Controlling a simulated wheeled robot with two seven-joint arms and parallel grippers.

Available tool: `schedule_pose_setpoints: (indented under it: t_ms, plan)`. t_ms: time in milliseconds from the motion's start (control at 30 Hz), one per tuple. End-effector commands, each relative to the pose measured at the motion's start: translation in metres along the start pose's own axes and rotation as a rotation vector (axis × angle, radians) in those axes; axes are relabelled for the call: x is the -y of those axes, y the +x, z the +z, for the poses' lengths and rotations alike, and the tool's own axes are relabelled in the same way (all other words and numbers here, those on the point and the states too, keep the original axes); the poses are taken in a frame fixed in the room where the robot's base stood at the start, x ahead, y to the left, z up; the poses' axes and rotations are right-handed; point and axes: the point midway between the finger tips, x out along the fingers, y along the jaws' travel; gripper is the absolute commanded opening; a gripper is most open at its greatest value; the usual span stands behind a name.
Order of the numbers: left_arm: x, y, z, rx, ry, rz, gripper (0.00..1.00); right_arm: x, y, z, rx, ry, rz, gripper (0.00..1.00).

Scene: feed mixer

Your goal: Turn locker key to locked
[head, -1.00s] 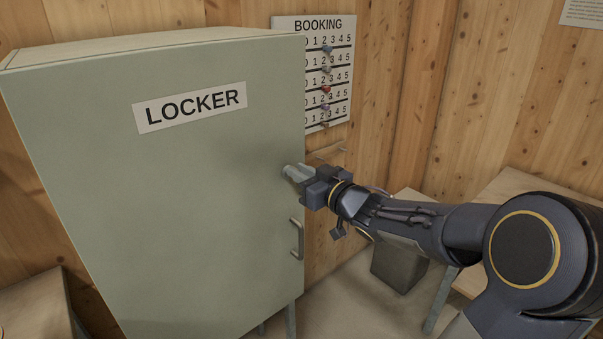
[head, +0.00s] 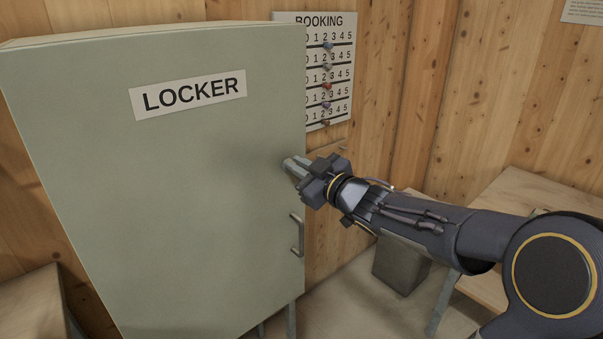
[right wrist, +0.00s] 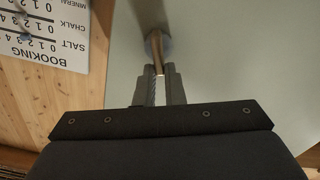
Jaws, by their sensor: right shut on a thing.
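The pale green locker (head: 180,220) stands at the left and centre of the head view with its door closed. Its label reads LOCKER (head: 188,94). A metal handle (head: 297,236) sits on the door's right side. My right gripper (head: 291,167) is at the door's right edge, above the handle. In the right wrist view, the fingers (right wrist: 165,88) of my right gripper are closed on the locker key (right wrist: 157,60), a narrow brass-coloured piece in a round lock plate (right wrist: 158,42) on the door. In the head view the fingers hide the key. My left gripper is not in view.
A booking board (head: 328,75) with coloured pegs hangs on the wooden wall right of the locker; it also shows in the right wrist view (right wrist: 45,30). A grey bin (head: 398,268) and a wooden table (head: 500,200) stand at the right.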

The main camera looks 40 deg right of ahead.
Motion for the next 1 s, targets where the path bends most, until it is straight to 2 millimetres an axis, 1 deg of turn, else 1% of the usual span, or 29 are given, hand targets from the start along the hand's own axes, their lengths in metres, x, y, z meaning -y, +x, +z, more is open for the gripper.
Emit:
schedule_pose_setpoints:
  t_ms: [33,600,1000]
  plan:
    - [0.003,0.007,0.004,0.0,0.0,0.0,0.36,0.004,0.0,0.007,0.007,-0.045,-0.003,0.0]
    - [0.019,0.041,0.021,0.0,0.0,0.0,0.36,0.013,0.0,0.011,0.011,-0.586,-0.004,0.0]
    - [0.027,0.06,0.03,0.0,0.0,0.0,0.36,0.016,0.0,0.015,0.01,-0.944,-0.003,0.0]
